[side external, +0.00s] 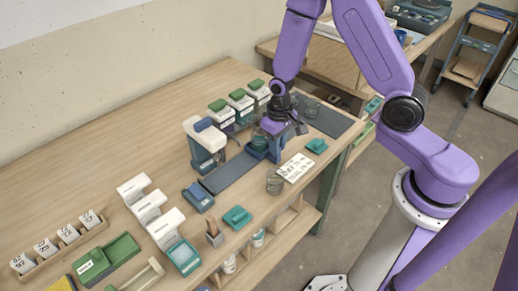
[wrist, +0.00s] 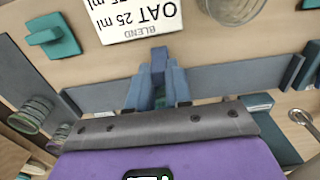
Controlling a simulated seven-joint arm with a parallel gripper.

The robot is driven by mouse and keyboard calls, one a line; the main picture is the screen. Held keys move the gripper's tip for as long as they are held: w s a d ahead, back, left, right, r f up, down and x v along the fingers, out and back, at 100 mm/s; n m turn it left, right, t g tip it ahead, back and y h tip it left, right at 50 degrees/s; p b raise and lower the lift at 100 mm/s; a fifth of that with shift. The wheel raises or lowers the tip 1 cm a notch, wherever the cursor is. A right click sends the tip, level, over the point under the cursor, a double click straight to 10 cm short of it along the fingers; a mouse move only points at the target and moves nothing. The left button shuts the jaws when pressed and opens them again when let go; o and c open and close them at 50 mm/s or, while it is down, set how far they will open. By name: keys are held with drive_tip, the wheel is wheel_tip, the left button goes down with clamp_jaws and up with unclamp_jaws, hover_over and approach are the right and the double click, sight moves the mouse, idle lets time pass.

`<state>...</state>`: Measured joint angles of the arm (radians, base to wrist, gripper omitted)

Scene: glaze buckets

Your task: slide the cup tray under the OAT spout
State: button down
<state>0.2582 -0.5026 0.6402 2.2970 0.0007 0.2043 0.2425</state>
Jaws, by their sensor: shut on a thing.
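The blue cup tray (side external: 262,154) stands on the grey track on the wooden table, in front of the row of dispensers. My gripper (side external: 277,131) is over it, shut on its upright blue part, which also shows in the wrist view (wrist: 160,78). A teal cup shape (side external: 260,138) shows at the tray, partly hidden by my gripper. White dispensers with green lids (side external: 240,97) stand behind the track. Their labels are too small to read, so I cannot tell which spout is OAT. A blend card (side external: 296,168) lies in front and reads "OAT 25 ml" in the wrist view (wrist: 135,18).
The grey track (side external: 228,174) runs left to a blue block (side external: 198,196). A white and blue machine (side external: 204,146) stands behind its left part. A glass jar (side external: 274,183) and teal pieces (side external: 237,217) (side external: 317,145) sit near the front edge. Glasses stand on a dark mat (side external: 330,120) at right.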

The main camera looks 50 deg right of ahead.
drive_tip(key=shift+d, duration=3.55)
drive_tip(key=c, duration=1.1)
unclamp_jaws()
wheel_tip(320, 180, up, 7)
